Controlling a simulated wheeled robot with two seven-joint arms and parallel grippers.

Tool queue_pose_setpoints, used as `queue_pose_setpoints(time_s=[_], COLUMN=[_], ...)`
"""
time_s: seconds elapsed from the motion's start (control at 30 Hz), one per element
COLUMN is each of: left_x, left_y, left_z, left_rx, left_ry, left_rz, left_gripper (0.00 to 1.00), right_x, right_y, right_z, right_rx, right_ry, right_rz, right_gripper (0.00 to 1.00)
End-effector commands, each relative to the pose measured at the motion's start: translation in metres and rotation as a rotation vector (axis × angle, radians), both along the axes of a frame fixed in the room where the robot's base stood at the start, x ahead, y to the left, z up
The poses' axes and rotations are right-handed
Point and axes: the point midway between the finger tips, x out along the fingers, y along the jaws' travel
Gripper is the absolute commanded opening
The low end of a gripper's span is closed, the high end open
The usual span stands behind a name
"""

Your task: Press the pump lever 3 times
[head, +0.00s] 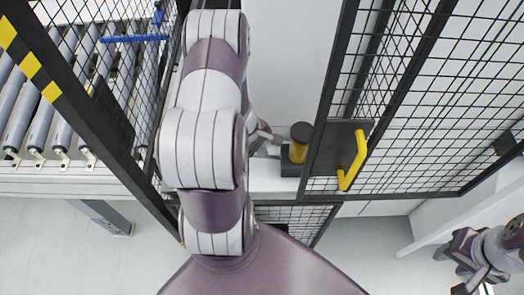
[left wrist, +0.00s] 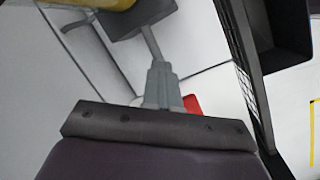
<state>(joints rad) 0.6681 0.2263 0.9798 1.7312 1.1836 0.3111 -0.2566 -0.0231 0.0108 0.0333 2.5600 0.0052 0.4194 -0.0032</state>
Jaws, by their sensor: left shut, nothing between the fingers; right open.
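The pump has a yellow body (head: 298,152) with a dark round top (head: 301,131) and a dark base (head: 291,169). It stands on a white surface just right of my left arm in the head view. My left gripper (head: 274,139) is beside the pump, partly hidden by my arm. In the left wrist view the gripper (left wrist: 160,80) is shut and empty, pointing at a dark block (left wrist: 138,19) by a yellow part (left wrist: 100,3). A thin grey rod lies between them; I cannot tell lever from fingertip, or whether they touch. My right gripper (head: 466,270) is open, low at the right.
A mesh gate with a yellow handle (head: 355,160) stands right of the pump. A black fence post with yellow marks (head: 30,67) and a roller conveyor (head: 60,120) are at the left. A red patch (left wrist: 192,103) shows behind the gripper in the wrist view.

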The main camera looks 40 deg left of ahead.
Motion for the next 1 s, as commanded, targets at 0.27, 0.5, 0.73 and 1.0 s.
queue_pose_setpoints(time_s=[0.27,0.5,0.73,1.0], left_x=[-0.001,-0.002,-0.003,-0.004], left_y=[0.002,0.003,0.004,0.005], left_z=[-0.004,-0.006,-0.009,-0.012], left_rx=[0.001,0.001,0.001,0.001], left_ry=[0.0,0.001,0.001,0.001], left_rz=[0.0,0.0,0.0,0.0], left_gripper=[0.0,0.0,0.0,0.0], right_x=[0.0,0.0,0.0,0.0], right_y=[0.0,0.0,0.0,0.0], right_z=[-0.004,-0.007,-0.009,-0.012], right_rx=[0.0,0.0,0.0,0.0], right_ry=[0.0,0.0,0.0,0.0], right_rz=[0.0,0.0,0.0,0.0], right_gripper=[0.43,0.43,0.43,0.43])
